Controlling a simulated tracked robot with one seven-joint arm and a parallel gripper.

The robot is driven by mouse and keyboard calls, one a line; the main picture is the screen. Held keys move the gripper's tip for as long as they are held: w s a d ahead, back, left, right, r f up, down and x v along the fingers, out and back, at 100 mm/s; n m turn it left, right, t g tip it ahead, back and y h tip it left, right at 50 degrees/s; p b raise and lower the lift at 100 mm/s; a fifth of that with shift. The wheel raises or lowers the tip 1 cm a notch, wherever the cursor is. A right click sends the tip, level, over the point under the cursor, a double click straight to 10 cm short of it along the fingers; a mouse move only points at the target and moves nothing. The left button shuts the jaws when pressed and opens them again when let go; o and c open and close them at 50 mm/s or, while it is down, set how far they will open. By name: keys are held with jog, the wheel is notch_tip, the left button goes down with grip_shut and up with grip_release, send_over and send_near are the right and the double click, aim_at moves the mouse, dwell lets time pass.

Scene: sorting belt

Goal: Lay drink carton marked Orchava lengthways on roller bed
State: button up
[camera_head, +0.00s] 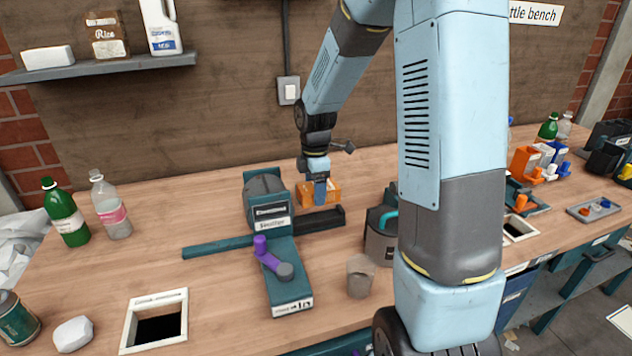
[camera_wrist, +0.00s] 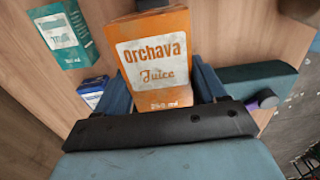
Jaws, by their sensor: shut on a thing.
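The orange drink carton (camera_head: 333,196) is in my gripper (camera_head: 320,190), above or at the dark low bed (camera_head: 325,219) right of the teal machine. In the wrist view the carton (camera_wrist: 175,22) shows its label "Orchava Juice" facing the camera, between my blue fingers (camera_wrist: 162,88). In the head view it looks wider than tall, with my gripper in front of its middle. I take the dark bed as the roller bed; single rollers cannot be made out. Whether the carton touches it cannot be told.
The teal machine (camera_head: 265,210) with a purple-handled lever (camera_head: 262,250) stands left of the bed. A dark round container (camera_head: 379,245) and a grey cup (camera_head: 360,277) stand at its right front. Teal carton (camera_wrist: 62,32) shows in the wrist view. Bottles (camera_head: 66,217) stand left.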

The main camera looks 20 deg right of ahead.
aim_at(316, 216)
jog(key=shift+f, duration=2.65)
jog(key=shift+f, duration=0.25)
jog(key=shift+s, duration=0.1)
jog(key=o, duration=1.1)
jog(key=shift+r, duration=0.1)
